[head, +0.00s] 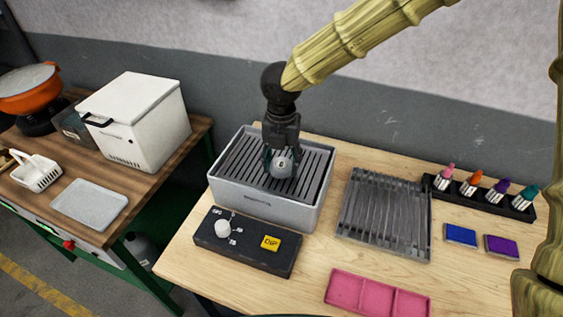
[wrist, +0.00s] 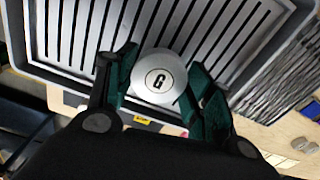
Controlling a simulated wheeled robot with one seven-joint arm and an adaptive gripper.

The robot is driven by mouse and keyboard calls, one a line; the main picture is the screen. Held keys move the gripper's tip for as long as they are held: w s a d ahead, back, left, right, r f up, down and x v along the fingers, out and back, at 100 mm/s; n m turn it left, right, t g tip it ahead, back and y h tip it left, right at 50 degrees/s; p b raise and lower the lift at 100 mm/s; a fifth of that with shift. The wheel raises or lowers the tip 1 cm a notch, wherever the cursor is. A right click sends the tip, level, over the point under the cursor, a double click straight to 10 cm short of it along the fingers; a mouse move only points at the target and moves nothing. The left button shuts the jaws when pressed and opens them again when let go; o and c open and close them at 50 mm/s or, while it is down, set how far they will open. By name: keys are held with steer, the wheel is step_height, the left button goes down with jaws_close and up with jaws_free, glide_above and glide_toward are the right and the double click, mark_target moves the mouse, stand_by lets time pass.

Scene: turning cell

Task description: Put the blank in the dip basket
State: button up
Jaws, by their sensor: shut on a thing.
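My gripper (head: 281,150) points down over the slatted top of a grey box (head: 262,208). Its two dark green fingers are shut on the blank (wrist: 159,77), a round silver-grey piece with a black ringed "G" on its top face. The blank also shows between the fingertips in the head view (head: 282,165). I cannot tell whether the blank touches the slats below. A small white basket with a handle (head: 36,175) stands on the brown table at the far left, well apart from my gripper. It looks like the dip basket, and I see nothing in it.
A black control box (head: 246,242) with a white knob and yellow DIP button stands before the slatted box. A ribbed grey rack (head: 386,214), pink tray (head: 376,294) and several coloured-top pieces stand right. Left are a white lidded box (head: 135,118), grey tray (head: 88,205) and orange pot (head: 30,90).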

mark_target(281, 164)
steer(key=shift+a+f, duration=0.1)
steer(key=shift+f, duration=0.75)
steer(key=shift+f, duration=0.1)
steer(key=o, duration=1.1)
step_height(281, 164, up, 12)
steer(key=shift+r+b, duration=0.15)
steer(key=shift+b, duration=0.9)
